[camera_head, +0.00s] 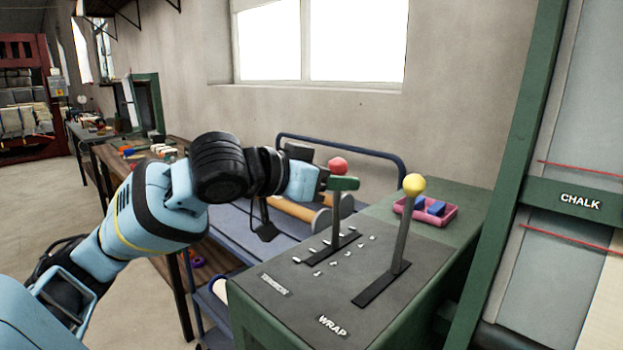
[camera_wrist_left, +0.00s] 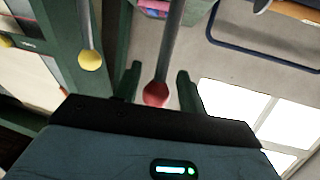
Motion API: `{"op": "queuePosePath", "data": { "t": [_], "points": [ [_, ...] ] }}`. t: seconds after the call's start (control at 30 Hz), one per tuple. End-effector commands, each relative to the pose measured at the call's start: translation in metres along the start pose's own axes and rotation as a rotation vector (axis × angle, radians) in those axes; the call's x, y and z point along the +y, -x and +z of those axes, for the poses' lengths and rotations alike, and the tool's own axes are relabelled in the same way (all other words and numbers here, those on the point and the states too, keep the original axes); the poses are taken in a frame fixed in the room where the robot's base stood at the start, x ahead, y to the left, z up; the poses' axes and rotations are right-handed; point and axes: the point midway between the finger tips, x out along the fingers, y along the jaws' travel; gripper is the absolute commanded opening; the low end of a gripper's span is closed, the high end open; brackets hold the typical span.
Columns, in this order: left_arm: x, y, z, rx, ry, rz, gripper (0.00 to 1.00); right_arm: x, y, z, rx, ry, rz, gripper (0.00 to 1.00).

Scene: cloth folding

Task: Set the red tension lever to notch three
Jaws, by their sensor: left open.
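The red-knobbed tension lever (camera_head: 338,166) stands in a dark slot on the grey top of the green console (camera_head: 262,319). White notch marks (camera_head: 333,261) run beside its slot. My left gripper (camera_head: 340,183) is at the lever just below the red knob. In the left wrist view the red knob (camera_wrist_left: 156,94) lies between the two open green fingers (camera_wrist_left: 160,85), with the grey shaft running away from it. I cannot tell whether a finger touches it. The yellow-knobbed lever (camera_head: 413,185) stands to the right, by the WRAP label. My right gripper is not in view.
A pink tray (camera_head: 455,216) with blue blocks sits at the back of the console. A blue-railed cart (camera_head: 345,147) stands behind the console. A green frame with a CHALK label (camera_head: 570,199) rises at the right. A wooden workbench (camera_head: 125,170) is at the left.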

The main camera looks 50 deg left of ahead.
Motion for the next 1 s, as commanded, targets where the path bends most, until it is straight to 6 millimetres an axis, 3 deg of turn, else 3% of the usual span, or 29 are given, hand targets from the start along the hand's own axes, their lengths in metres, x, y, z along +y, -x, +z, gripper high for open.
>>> {"op": "queuePosePath", "data": {
  "t": [0.5,1.0],
  "points": [
    [0.0,0.048,-0.001,0.004,0.0,0.0,0.41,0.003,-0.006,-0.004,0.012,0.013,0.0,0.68],
    [0.0,0.054,-0.001,0.003,-0.001,-0.001,0.41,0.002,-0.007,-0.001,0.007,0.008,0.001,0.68]
  ]
}}
